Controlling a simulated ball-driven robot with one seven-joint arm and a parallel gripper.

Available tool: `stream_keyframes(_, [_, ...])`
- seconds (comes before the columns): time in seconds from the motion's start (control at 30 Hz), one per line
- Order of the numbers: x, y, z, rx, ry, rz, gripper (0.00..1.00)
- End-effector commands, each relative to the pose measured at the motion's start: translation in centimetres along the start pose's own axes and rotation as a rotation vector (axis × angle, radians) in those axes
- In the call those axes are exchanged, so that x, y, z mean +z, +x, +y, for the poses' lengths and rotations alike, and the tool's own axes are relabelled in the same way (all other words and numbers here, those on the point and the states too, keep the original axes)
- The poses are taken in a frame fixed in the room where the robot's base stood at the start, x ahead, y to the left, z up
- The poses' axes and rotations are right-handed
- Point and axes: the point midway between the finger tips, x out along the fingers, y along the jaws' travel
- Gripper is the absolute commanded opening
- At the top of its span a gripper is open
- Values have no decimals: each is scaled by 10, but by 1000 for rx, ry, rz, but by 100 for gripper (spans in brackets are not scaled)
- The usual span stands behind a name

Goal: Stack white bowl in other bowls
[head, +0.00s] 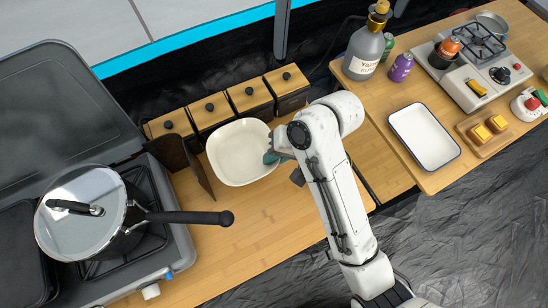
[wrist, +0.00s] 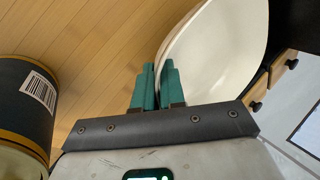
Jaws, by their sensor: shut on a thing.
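The white bowl (head: 241,152), a rounded square, is over the wooden counter in front of the row of wooden boxes. It also shows at the upper right of the wrist view (wrist: 218,52). My gripper (head: 271,158) is at the bowl's right edge. In the wrist view its green fingers (wrist: 158,82) are closed on the bowl's rim. Whether the bowl rests on the counter or is lifted slightly is hard to tell. No other bowls can be made out; anything beneath the white bowl is hidden.
Wooden boxes (head: 246,97) with black knobs line the back. A stove with a lidded pot (head: 85,220) stands left, its handle reaching over the counter. A dark canister (wrist: 28,105) is near my gripper. A white tray (head: 424,137) is on the right table. The front counter is clear.

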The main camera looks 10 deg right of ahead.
Motion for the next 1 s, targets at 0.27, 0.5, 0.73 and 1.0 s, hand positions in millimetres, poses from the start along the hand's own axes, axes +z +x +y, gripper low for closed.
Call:
stream_keyframes(0.27, [0, 21, 12, 0, 0, 1, 0])
stream_keyframes(0.5, [0, 22, 13, 0, 0, 1, 0])
stream_keyframes(0.73, [0, 23, 14, 0, 0, 0, 25])
stream_keyframes(1.0, [0, 23, 13, 0, 0, 0, 35])
